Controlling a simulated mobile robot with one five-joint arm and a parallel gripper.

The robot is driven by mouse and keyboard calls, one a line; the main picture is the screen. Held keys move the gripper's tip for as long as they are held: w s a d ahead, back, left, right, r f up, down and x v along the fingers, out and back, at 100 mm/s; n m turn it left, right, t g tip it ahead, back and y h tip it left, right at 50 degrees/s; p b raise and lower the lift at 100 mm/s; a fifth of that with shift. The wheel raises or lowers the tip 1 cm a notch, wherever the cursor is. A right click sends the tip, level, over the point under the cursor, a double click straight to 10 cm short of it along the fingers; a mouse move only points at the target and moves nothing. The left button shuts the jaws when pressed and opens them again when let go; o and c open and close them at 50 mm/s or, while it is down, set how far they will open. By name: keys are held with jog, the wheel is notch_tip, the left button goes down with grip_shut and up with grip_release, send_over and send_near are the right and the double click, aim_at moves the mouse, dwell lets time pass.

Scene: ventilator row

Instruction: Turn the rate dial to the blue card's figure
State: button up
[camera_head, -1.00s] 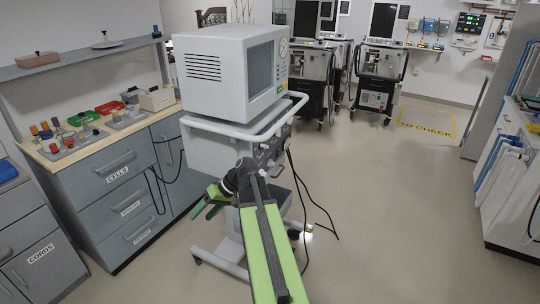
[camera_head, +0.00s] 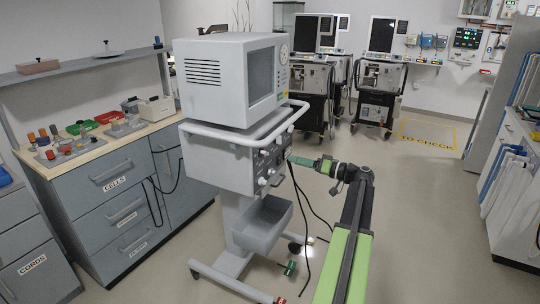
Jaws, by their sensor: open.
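The nearest ventilator (camera_head: 228,80) is a white unit with a screen on a wheeled stand. Its control panel (camera_head: 268,160) below the rail faces right and shows at a steep angle, with several pale knobs such as a lower knob (camera_head: 263,182). I cannot tell which one is the rate dial. My gripper (camera_head: 296,160) has green jaws, is open and points left at the panel's right edge, close to the knobs. Whether it touches one is unclear. I cannot make out a blue card.
A grey bin (camera_head: 262,226) hangs on the stand, with dark cables beside my arm. A drawer bench (camera_head: 110,175) with small parts stands left. More ventilators (camera_head: 379,75) stand behind, near a yellow floor marking (camera_head: 428,134). The floor at right is open.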

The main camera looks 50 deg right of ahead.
aim_at(268, 153)
jog(key=x, duration=1.2)
jog(key=shift+w, duration=0.25)
jog(key=c, duration=1.2)
jog(key=shift+w+d, duration=0.1)
jog(key=shift+d, duration=0.05)
grip_shut()
